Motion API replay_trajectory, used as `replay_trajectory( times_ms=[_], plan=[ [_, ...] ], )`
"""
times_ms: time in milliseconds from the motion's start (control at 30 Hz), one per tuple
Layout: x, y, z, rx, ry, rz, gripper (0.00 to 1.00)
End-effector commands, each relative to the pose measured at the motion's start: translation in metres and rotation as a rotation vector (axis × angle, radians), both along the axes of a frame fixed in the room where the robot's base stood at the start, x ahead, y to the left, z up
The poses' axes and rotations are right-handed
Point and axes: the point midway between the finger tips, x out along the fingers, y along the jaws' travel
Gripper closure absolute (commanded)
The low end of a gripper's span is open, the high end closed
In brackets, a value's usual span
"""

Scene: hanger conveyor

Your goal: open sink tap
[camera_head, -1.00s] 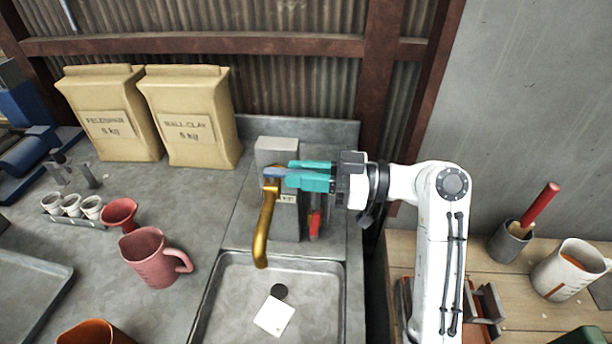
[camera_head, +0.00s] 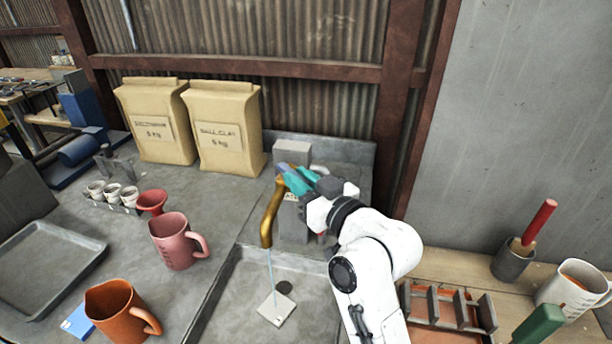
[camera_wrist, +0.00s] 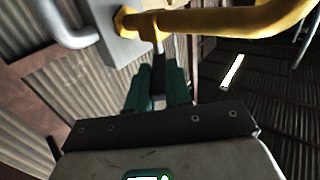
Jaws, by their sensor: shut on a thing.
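The sink tap has a brass spout (camera_head: 270,215) that curves down over the sink (camera_head: 235,290) from a grey block (camera_head: 294,152). A thin stream of water (camera_head: 271,268) runs from the spout's end onto a pale square (camera_head: 277,309) in the basin. My gripper (camera_head: 298,179) has teal fingers at the top of the tap, shut on the tap lever, which is mostly hidden by the fingers. In the wrist view the spout (camera_wrist: 230,22) crosses above my gripper (camera_wrist: 158,85).
A pink mug (camera_head: 178,241), an orange mug (camera_head: 118,309) and a red funnel cup (camera_head: 151,201) stand left of the sink. A wooden bench (camera_head: 470,270) with a metal rack (camera_head: 447,306) lies right.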

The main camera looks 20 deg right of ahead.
Motion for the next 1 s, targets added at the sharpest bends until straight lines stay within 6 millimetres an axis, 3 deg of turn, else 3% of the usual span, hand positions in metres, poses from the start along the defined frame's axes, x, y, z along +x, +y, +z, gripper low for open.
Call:
replay_trajectory(
  times_ms=[500,1000],
  plan=[
    [-0.003,0.018,-0.003,0.001,-0.003,-0.261,1.00],
    [-0.003,0.022,-0.001,0.000,0.001,-0.365,1.00]
  ],
)
